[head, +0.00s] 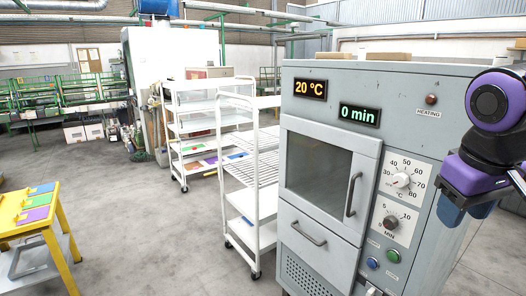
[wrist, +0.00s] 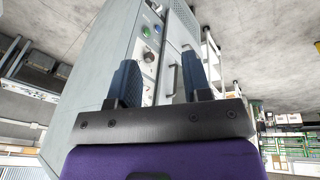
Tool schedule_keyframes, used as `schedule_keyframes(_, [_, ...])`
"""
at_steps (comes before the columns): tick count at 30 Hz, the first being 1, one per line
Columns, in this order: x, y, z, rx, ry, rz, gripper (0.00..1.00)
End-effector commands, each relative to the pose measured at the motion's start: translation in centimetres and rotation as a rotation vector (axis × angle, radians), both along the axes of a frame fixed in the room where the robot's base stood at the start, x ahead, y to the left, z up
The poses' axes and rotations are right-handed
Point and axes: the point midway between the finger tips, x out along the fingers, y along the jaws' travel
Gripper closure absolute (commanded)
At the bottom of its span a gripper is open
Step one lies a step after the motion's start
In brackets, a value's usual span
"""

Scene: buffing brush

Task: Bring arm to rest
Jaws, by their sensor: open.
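My gripper (wrist: 162,82) is open and empty in the wrist view, its two blue fingers spread apart. In the head view my purple and black arm is at the right edge, with the gripper (head: 447,213) in front of the right side of a grey oven cabinet (head: 312,229). The cabinet also shows behind the fingers in the wrist view (wrist: 95,75). I cannot tell the exact gap between the gripper and the cabinet. The cabinet's door is shut, and its displays read 20 °C and 0 min.
White wire-shelf trolleys (head: 262,172) stand left of the cabinet. A yellow table (head: 56,213) with coloured plates is at the left edge. The grey floor (head: 140,220) between the table and trolleys is clear. Green railings (head: 60,95) run along the back.

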Motion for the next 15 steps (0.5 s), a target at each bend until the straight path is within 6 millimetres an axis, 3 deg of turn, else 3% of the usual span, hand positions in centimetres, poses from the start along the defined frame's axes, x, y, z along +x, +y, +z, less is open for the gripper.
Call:
schedule_keyframes(6, [-3.3, 0.0, 1.9, 0.107, -0.163, -0.069, 0.55])
schedule_keyframes(15, [-4.9, 0.3, 2.6, 0.165, -0.253, -0.103, 0.55])
